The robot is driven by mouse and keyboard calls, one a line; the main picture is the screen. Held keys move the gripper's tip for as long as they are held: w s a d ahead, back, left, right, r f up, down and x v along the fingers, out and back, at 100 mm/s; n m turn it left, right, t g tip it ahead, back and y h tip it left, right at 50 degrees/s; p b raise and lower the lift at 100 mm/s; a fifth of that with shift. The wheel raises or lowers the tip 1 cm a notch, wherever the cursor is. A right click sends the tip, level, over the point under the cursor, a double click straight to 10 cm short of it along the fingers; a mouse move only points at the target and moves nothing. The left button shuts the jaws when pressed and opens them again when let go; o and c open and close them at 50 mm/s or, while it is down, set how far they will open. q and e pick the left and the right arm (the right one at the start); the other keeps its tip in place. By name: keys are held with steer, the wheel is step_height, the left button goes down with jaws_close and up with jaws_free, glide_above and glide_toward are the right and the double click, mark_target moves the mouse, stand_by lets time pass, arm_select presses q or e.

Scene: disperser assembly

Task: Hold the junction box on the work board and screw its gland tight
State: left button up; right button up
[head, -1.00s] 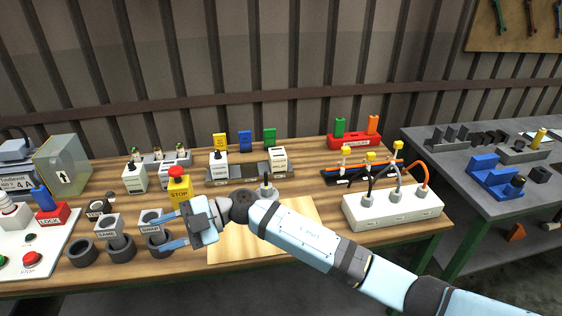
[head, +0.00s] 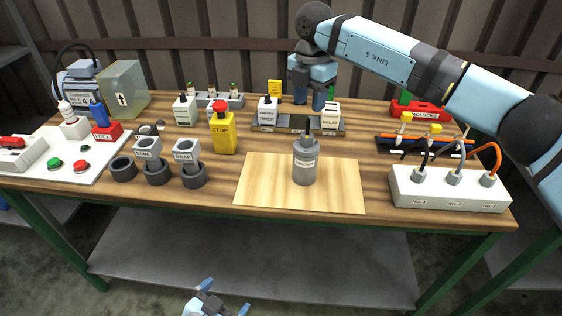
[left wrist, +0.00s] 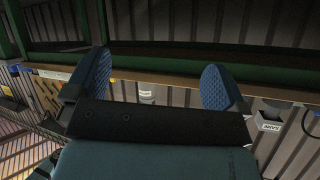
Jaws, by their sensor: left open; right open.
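The work board (head: 255,190) is a pale wooden panel on the table. A grey cylinder with a label stands upright on it; I take it as the junction box (head: 305,168). Its narrower top, with a short dark stem, looks like the gland (head: 306,143); whether it is tight cannot be told. My left gripper (head: 226,297) is open and empty, low in front of the table. Its spread fingers show in the left wrist view (left wrist: 157,84), with a small labelled cylinder beyond them. My right gripper (head: 310,97) is open behind the board, above the labelled modules.
Grey rings and labelled blocks (head: 150,150) and a yellow stop button (head: 223,135) stand left of the board. A white box with cables (head: 450,190) is to the right. Modules on a rail (head: 298,122) stand behind. The board around the cylinder is clear.

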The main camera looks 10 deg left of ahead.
arm_select(q)
steer(key=w+d+r+m+t+h, duration=0.2)
steer(key=w+d+r+m, duration=0.3)
steer(key=w+r+m, duration=0.3)
steer(key=m+t+h, duration=0.1)
steer(key=m+h, duration=0.4)
steer(key=m, duration=1.7)
glide_toward(305, 161)
step_height(305, 161, down, 2)
steer(key=s, duration=0.3)
steer(key=w+m, duration=0.1)
steer(key=m, duration=0.1)
steer(key=w+a+m, duration=0.1)
steer(key=m, duration=0.1)
steer(key=w+a+f+m, duration=0.1)
steer(key=m, duration=0.2)
steer(key=shift+w, duration=0.25)
steer(key=shift+w+m, duration=0.2)
steer(key=shift+m, duration=0.1)
steer(key=x, duration=1.3)
steer(key=shift+d+f, duration=0.1)
steer(key=shift+d, duration=0.1)
steer(key=c, duration=1.3)
